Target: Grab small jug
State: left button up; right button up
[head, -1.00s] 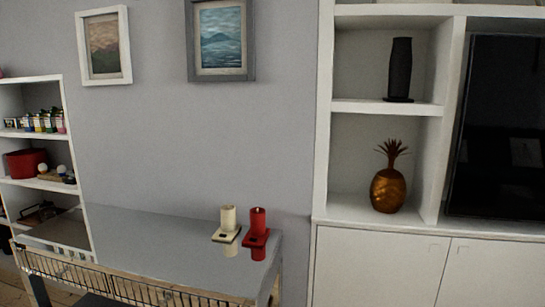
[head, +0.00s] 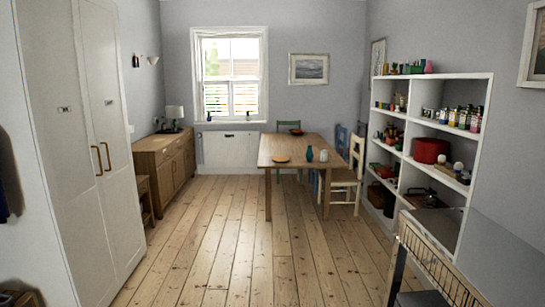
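A small blue-teal vessel (head: 309,153) stands on the far wooden dining table (head: 283,143). It may be the small jug, but it is too small to tell. A pale cup-like thing (head: 324,156) stands just to its right, and a flat orange dish (head: 281,159) lies to its left. All are across the room from me. Neither of my grippers shows in the head view.
Bare floorboards (head: 225,240) run clear down the middle to the table. A tall white wardrobe (head: 75,140) stands at left, with a wooden sideboard (head: 166,164) beyond. White shelves (head: 476,112) and a grey table (head: 490,250) stand at right. Chairs, including a cream one (head: 345,186), flank the dining table.

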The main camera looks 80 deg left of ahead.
aim_at(324, 152)
jog(key=u, duration=2.55)
jog(key=i, duration=1.95)
jog(key=i+j+u, duration=0.1)
jog(key=i, duration=1.85)
jog(key=i+l, duration=0.1)
jog(key=i, duration=1.8)
jog(key=j+u, duration=0.05)
jog(key=j, duration=0.05)
